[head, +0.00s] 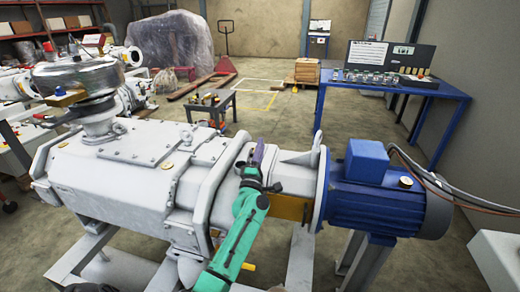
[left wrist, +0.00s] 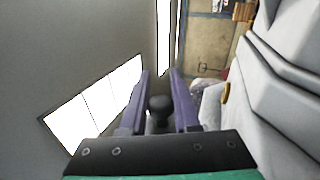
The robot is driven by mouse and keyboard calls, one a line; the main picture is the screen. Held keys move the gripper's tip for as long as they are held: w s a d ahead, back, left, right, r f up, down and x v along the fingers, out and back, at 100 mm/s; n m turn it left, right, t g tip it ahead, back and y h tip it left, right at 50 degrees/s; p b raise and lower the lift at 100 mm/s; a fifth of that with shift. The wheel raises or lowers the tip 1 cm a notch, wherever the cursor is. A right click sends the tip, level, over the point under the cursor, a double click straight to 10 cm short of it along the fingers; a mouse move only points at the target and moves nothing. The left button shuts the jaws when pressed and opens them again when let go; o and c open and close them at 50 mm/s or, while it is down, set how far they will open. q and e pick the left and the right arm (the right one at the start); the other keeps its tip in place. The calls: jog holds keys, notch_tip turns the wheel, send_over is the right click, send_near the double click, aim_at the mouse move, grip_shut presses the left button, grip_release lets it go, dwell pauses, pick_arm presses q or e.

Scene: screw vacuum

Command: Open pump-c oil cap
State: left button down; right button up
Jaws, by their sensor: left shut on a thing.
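The pump (head: 120,180) is a large pale grey machine with a blue motor (head: 375,195) at its right end. My left gripper (head: 257,153), with purple fingers on a green arm, is at the pump's right part, in front of the grey housing before the motor. In the left wrist view, a small dark round-topped knob (left wrist: 160,106) sits between the two fingers (left wrist: 160,76), which are shut on it. It may be the oil cap; I cannot tell for sure, and the fingers hide it in the head view. My right gripper is not in view.
A small brass-coloured fitting (left wrist: 226,93) shows beside the fingers on the grey housing. A blue workbench (head: 395,85) with several jars stands at the back right. A low table (head: 212,105) stands behind the pump. Open floor lies between them.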

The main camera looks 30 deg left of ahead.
pick_arm(q)
jog(key=shift+f, duration=0.1)
jog(key=c, duration=0.6)
grip_release()
jog(key=shift+c, duration=0.2)
jog(key=shift+r, duration=0.2)
notch_tip(320, 180, up, 20)
jog(key=p, duration=0.7)
jog(key=shift+f, duration=0.15)
